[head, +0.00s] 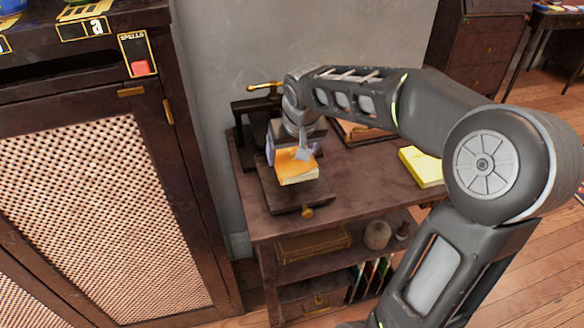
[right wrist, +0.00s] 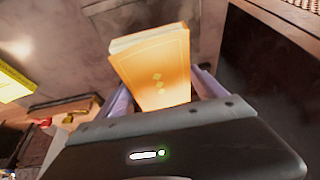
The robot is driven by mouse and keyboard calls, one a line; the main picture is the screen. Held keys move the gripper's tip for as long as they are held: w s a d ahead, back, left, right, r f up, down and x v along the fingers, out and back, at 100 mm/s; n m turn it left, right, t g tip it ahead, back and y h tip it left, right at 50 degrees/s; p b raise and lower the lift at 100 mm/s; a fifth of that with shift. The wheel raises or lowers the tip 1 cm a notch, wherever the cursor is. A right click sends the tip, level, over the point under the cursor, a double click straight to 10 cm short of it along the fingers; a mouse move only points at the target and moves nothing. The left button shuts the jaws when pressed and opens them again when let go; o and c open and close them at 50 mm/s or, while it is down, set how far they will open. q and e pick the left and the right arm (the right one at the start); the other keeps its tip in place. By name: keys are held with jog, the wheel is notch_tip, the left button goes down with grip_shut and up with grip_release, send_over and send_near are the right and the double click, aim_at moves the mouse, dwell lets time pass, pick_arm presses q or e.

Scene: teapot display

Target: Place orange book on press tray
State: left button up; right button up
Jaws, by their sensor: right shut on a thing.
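The orange book (head: 296,166) is in my right gripper (head: 304,150), over the dark press tray (head: 285,197) on the side table. In the right wrist view the orange book (right wrist: 158,70) shows its orange cover and pale page edge, held between the two fingers of the right gripper (right wrist: 160,90). The book is tilted in the head view. I cannot tell whether its underside touches the tray. The dark press frame (head: 243,118) stands behind. My left gripper is not in view.
A yellow book (head: 422,167) lies on the right part of the table (head: 355,185). Lower shelves hold a box (head: 312,245), a round jar (head: 377,234) and several upright books. A tall cabinet (head: 100,200) with lattice doors stands at the left. A grey wall is behind.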

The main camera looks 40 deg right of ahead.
aim_at(292, 166)
jog(key=shift+f, duration=0.2)
jog(key=shift+f, duration=1.85)
jog(key=shift+f+b, duration=0.15)
jog(key=shift+b, duration=0.25)
jog(key=o, duration=1)
jog(key=shift+f, duration=0.1)
jog(key=o, duration=0.5)
